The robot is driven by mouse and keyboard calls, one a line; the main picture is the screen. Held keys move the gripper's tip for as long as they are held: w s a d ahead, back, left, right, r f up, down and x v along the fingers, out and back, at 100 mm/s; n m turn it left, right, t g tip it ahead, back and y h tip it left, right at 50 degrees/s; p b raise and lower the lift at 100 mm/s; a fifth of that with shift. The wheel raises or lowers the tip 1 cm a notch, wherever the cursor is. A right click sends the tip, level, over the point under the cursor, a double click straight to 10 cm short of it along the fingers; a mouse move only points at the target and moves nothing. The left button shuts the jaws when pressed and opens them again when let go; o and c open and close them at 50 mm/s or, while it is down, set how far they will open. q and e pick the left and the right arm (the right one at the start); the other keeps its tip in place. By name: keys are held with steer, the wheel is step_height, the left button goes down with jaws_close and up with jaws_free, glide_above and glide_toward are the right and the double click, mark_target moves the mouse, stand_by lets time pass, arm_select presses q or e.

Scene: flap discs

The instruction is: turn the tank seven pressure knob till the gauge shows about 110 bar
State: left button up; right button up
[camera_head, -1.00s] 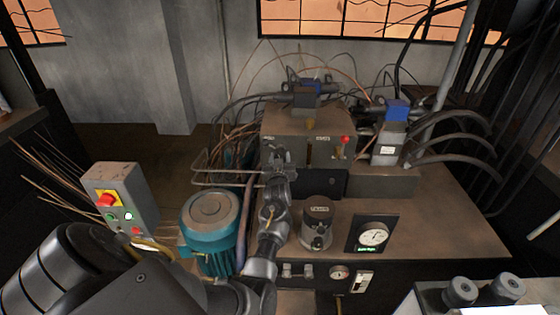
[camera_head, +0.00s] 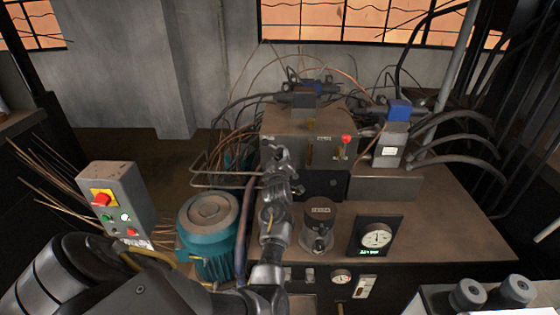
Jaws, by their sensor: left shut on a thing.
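My left gripper (camera_head: 279,157) is at the front left of the brown tank box (camera_head: 288,128), above the bench. It is shut on the pressure knob, which the fingers hide almost wholly. The pressure gauge (camera_head: 376,236) is a round white dial on a black panel, right of the gripper and lower. A small green readout is under the dial. Its needle and figures are too small to read. My right gripper is not in view.
A dark cylinder (camera_head: 318,228) stands between my left arm and the gauge. A teal motor (camera_head: 208,240) is left of the arm. A grey control box (camera_head: 118,200) with a red button is further left. Hoses (camera_head: 455,130) crowd the right. The bench top near the right is clear.

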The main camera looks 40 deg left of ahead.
arm_select(q)
steer(key=shift+f, duration=0.1)
stand_by(0.4)
steer(key=o, duration=1)
steer(key=shift+c, duration=0.2)
steer(key=shift+s+d, duration=0.1)
